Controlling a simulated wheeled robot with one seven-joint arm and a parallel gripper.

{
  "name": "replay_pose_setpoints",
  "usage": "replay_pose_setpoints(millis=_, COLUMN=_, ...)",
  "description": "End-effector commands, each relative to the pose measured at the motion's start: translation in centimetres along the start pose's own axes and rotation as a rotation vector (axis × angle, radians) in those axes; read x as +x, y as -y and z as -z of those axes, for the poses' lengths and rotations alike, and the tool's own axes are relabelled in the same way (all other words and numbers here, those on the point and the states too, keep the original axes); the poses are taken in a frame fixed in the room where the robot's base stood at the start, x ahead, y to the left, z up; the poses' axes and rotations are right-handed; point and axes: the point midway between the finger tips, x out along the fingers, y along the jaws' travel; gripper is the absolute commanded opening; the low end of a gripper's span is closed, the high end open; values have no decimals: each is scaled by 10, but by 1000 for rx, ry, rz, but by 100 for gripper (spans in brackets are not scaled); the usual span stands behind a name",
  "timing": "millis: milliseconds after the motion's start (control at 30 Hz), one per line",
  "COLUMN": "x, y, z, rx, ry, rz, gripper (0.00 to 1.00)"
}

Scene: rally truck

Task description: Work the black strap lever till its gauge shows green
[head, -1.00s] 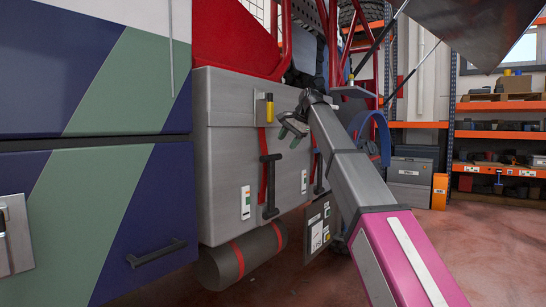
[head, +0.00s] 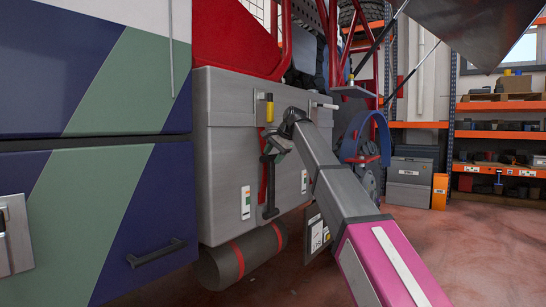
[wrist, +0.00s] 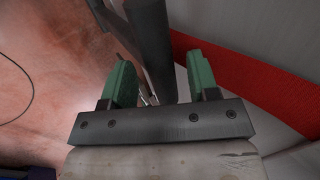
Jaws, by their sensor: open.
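The black strap lever (head: 270,190) hangs on a red strap on the front of a grey metal box, below a yellow-tipped latch. My gripper (head: 271,150) is at the lever's upper end. In the wrist view, my gripper (wrist: 160,75) has its two green fingertips apart, with the dark lever (wrist: 148,40) running between and beyond them. I cannot tell whether either finger touches it. The red strap (wrist: 255,90) passes on the right. A small gauge (head: 246,202) sits left of the lever; its reading is too small to tell.
A second gauge (head: 304,181) sits to the right, beside my arm. The grey box (head: 222,150) stands behind the lever, and a dark roll with red bands (head: 238,258) lies below. A blue and green panel (head: 100,200) is at left. Open floor lies to the right.

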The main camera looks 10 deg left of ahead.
Motion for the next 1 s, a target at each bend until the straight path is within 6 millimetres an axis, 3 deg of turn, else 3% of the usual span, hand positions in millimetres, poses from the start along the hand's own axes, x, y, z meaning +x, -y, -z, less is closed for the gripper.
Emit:
replay_pose_setpoints(millis=333, x=4, y=0, z=0, rx=0, ry=0, rz=0, gripper=55)
replay_pose_setpoints(millis=500, x=3, y=0, z=0, rx=0, ry=0, rz=0, gripper=0)
replay_pose_setpoints(millis=767, x=1, y=-4, z=-1, rx=0, ry=0, rz=16, gripper=0)
replay_pose_setpoints(millis=1000, x=-11, y=-30, z=-2, rx=2, ry=-2, rz=114, gripper=0)
